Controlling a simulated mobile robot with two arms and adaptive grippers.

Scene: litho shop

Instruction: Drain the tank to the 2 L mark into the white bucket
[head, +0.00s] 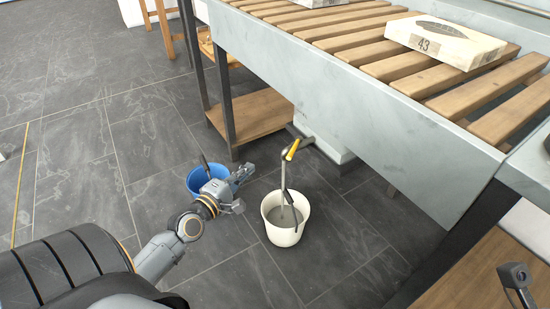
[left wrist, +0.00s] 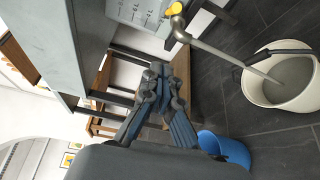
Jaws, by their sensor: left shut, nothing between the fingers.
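The white bucket (head: 272,228) stands on the floor below a tap with a yellow handle (head: 292,149). Grey liquid (head: 287,216) shows inside it. A grey pipe or stream runs from the tap down into the bucket; I cannot tell which. The tap joins the pale base under the slatted trough. In the left wrist view a pale panel with small marks (left wrist: 138,12) shows beside the yellow handle (left wrist: 175,9); its level is unreadable. My left gripper (head: 243,176) is shut and empty, left of the white bucket (left wrist: 262,98) and apart from it.
A blue bucket (head: 197,182) stands behind my left gripper. A grey trough (head: 340,85) with wooden slats and a block marked 43 (head: 447,42) overhangs at the right. A wooden shelf (head: 255,114) stands behind. The floor at left is mostly clear.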

